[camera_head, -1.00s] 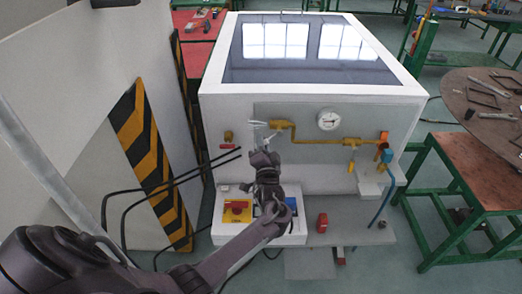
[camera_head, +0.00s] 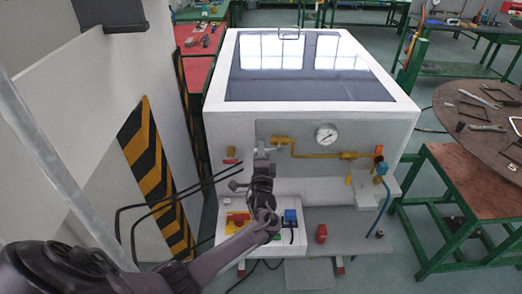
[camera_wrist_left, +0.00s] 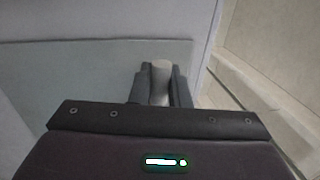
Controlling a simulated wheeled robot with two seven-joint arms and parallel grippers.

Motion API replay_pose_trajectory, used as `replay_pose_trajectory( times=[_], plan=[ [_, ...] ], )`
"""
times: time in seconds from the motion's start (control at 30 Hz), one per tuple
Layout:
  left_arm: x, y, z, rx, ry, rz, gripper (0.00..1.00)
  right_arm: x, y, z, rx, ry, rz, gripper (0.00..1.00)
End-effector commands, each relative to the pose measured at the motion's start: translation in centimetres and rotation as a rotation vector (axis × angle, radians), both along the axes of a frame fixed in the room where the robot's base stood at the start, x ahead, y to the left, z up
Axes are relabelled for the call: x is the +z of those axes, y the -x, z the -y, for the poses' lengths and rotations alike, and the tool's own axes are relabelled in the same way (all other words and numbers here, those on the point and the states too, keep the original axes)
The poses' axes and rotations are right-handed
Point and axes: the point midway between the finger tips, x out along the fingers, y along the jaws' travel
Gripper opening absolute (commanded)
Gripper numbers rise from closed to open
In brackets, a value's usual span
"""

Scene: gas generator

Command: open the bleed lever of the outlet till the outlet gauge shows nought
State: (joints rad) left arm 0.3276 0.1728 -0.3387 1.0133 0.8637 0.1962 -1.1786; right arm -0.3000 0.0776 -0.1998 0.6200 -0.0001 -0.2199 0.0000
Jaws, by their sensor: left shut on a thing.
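The round white gauge (camera_head: 327,134) is on the grey panel on the front of the white cabinet; its needle is too small to read surely. A yellow pipe (camera_head: 315,154) runs below it. My left gripper (camera_head: 262,149) is in front of the panel, at the pipe's left end. In the left wrist view its two dark fingers (camera_wrist_left: 160,86) are shut on a pale grey rod-like handle (camera_wrist_left: 160,77), probably the bleed lever. The gripper hides most of the handle in the head view. My right gripper is not in view.
A small red lever (camera_head: 231,161) is left of the gripper. An orange fitting (camera_head: 379,150) and a blue fitting (camera_head: 382,169) are at the pipe's right end. A control box (camera_head: 290,240) with red and blue parts stands below. A striped wall edge (camera_head: 150,170) is at left.

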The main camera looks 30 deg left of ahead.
Motion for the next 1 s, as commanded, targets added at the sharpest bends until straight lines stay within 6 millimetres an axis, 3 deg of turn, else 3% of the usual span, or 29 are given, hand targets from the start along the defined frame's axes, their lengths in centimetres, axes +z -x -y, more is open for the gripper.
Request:
replay_pose_trajectory(
  times=[0.37, 0.4, 0.57, 0.87, 1.0],
  plan=[
    [0.0, 0.0, 0.0, 0.000, -0.008, -0.004, 0.00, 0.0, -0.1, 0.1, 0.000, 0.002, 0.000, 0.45],
    [0.0, 0.0, 0.0, 0.000, -0.008, -0.004, 0.17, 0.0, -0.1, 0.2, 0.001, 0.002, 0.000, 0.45],
    [0.0, 0.0, 0.0, -0.001, -0.007, -0.003, 0.36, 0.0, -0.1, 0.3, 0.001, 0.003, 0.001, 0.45],
    [0.0, 0.2, 0.1, -0.001, -0.005, -0.003, 0.36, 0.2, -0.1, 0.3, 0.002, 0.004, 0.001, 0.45],
    [-0.1, 1.5, 1.0, -0.002, -0.004, -0.006, 0.36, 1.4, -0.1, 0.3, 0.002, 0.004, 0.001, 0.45]
  ],
)
